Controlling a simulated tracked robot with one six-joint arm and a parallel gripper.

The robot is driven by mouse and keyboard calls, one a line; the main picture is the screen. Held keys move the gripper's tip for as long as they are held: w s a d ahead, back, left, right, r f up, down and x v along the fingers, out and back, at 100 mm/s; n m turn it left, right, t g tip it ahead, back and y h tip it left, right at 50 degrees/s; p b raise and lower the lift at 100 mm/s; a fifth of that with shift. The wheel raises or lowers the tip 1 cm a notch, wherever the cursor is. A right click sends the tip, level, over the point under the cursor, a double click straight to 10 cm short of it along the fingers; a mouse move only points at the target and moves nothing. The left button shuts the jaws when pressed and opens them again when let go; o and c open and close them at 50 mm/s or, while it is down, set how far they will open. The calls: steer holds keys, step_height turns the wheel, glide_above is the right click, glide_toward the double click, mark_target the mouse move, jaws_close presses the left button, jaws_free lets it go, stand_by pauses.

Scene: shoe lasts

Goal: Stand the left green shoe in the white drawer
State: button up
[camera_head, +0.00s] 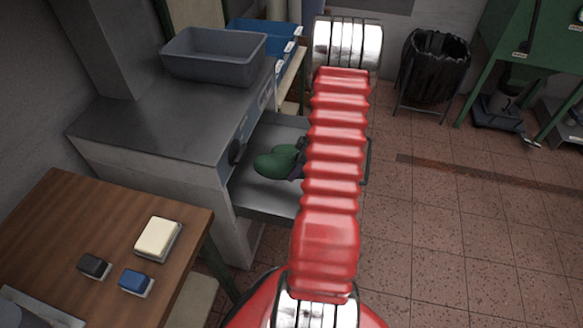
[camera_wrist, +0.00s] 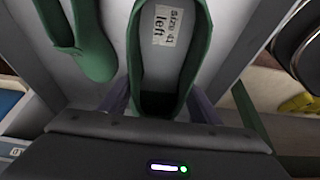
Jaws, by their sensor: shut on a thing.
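The left green shoe (camera_wrist: 170,65), with a white label reading "left", is between the two fingers of my gripper (camera_wrist: 160,103) in the wrist view. The gripper is shut on its heel end. A second green shoe (camera_wrist: 82,45) lies beside it on the left, apart from it. In the head view a pale open drawer (camera_head: 265,200) juts from the metal counter, with a green shoe (camera_head: 274,164) over it. Whether the held shoe touches the drawer floor I cannot tell.
A grey bin (camera_head: 213,55) stands on the metal counter (camera_head: 150,125). A blue crate (camera_head: 262,38) is behind it. A wooden table (camera_head: 75,225) at front left holds several small blocks. A black waste bag (camera_head: 435,65) stands at the back.

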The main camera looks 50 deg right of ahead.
steer(key=shift+w, duration=0.1)
steer(key=shift+d+f, duration=0.1)
glide_toward(291, 188)
steer(key=shift+w+a+f, duration=0.4)
steer(key=shift+w+f, duration=0.2)
steer(key=shift+w, duration=0.2)
steer(key=shift+f, duration=1.9)
